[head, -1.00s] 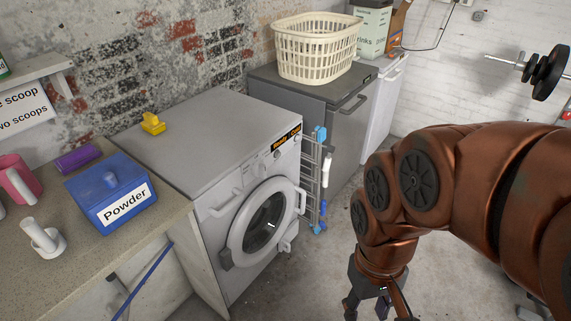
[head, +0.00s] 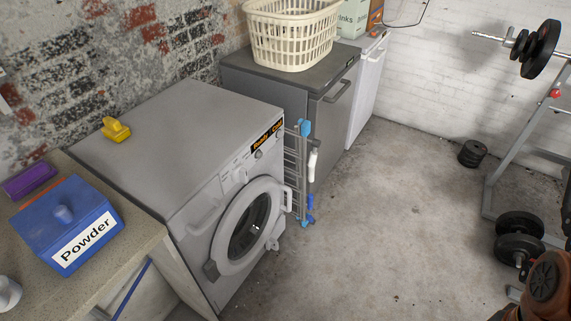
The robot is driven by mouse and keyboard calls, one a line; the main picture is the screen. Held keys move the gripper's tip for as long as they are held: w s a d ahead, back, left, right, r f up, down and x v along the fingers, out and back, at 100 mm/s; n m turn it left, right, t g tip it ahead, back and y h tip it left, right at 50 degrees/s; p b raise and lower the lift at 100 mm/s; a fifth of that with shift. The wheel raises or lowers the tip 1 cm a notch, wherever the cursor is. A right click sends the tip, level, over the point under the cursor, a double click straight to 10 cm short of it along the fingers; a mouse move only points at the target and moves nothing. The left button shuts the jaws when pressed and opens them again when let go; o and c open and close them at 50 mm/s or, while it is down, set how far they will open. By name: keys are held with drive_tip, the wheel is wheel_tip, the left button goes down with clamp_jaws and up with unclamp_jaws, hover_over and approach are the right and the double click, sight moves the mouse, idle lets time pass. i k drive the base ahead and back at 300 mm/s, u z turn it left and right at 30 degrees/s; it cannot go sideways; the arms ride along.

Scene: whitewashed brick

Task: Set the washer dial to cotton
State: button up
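The washer (head: 170,140) is a light grey front-loader on the left, with its front turned to the right. Its dark display (head: 266,142) has orange text; I read "Ready" and a second word starting with "C", too small to be sure of. A pale round dial (head: 239,175) sits on the control panel, left of and below the display; its pointer setting is too small to read. The round door (head: 248,222) looks shut. My gripper is out of view; only a copper part of my arm shows at the bottom right corner, far from the washer.
A blue Powder box (head: 65,225) stands on the counter at left. A yellow object (head: 116,129) sits on the washer. A drying rack (head: 299,170) stands beside the washer's front. A cream basket (head: 292,35) tops the grey cabinet. Floor ahead is clear; weights (head: 519,236) lie right.

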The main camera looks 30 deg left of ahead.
sight(239, 174)
drive_tip(key=k, duration=0.85)
drive_tip(key=u, duration=1.85)
drive_tip(key=i, duration=0.5)
